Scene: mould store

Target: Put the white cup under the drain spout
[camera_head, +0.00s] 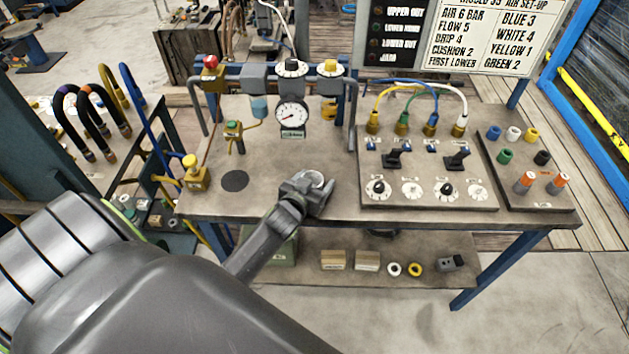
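The white cup (316,179) is at the front middle of the bench, its round rim showing between the fingers of my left gripper (312,187). The fingers appear closed against its sides and hide most of its body. I cannot tell whether the cup touches the bench top. My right gripper is not in view.
A yellow-knobbed brass fitting (194,175) stands at the bench's left edge. A pressure gauge (291,117) hangs behind the cup. A control panel (427,190) with knobs and levers is to the right. The bench (265,200) is clear between the dark spot and the cup.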

